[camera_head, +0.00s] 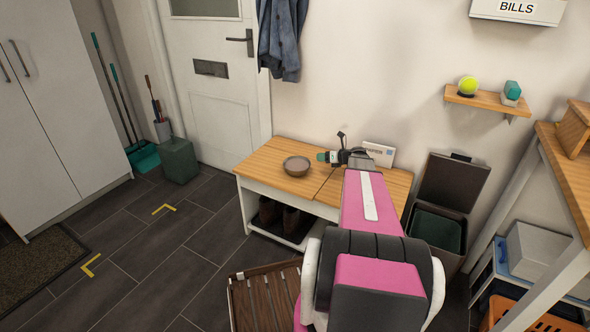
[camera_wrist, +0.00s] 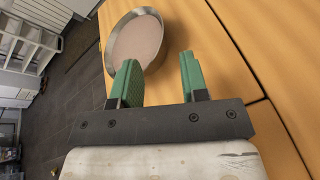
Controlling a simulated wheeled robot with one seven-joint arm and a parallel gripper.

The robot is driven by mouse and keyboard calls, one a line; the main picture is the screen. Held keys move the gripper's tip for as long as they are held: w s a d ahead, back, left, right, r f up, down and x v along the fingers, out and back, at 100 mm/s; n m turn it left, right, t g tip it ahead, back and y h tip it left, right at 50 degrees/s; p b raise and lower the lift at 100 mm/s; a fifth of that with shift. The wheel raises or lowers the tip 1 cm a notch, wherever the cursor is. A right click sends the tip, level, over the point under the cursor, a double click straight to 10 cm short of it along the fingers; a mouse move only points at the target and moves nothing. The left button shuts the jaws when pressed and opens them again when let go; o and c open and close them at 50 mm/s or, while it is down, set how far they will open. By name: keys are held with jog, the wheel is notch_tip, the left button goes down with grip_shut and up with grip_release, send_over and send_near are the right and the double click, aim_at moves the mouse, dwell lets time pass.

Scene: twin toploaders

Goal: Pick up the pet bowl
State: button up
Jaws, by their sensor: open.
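The pet bowl (camera_head: 296,166) is a round, grey-brown bowl standing upright on the left part of a wooden bench top. In the wrist view the bowl (camera_wrist: 138,40) lies ahead of my gripper, toward the left finger, and its near rim is close to that fingertip. I cannot tell whether they touch. My gripper (camera_wrist: 158,68) has two green fingers spread apart with nothing between them but bench top.
The bench (camera_head: 262,160) has shoes on a shelf below. A white card (camera_head: 379,153) stands at its back against the wall. A dark open bin (camera_head: 452,185) is at the right, and a slatted wooden crate (camera_head: 262,298) is on the floor in front.

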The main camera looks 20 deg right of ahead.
aim_at(301, 158)
jog(key=x, duration=0.9)
jog(key=shift+w+a+f, duration=0.1)
jog(key=shift+a+f, duration=0.1)
jog(key=shift+a, duration=0.15)
grip_shut()
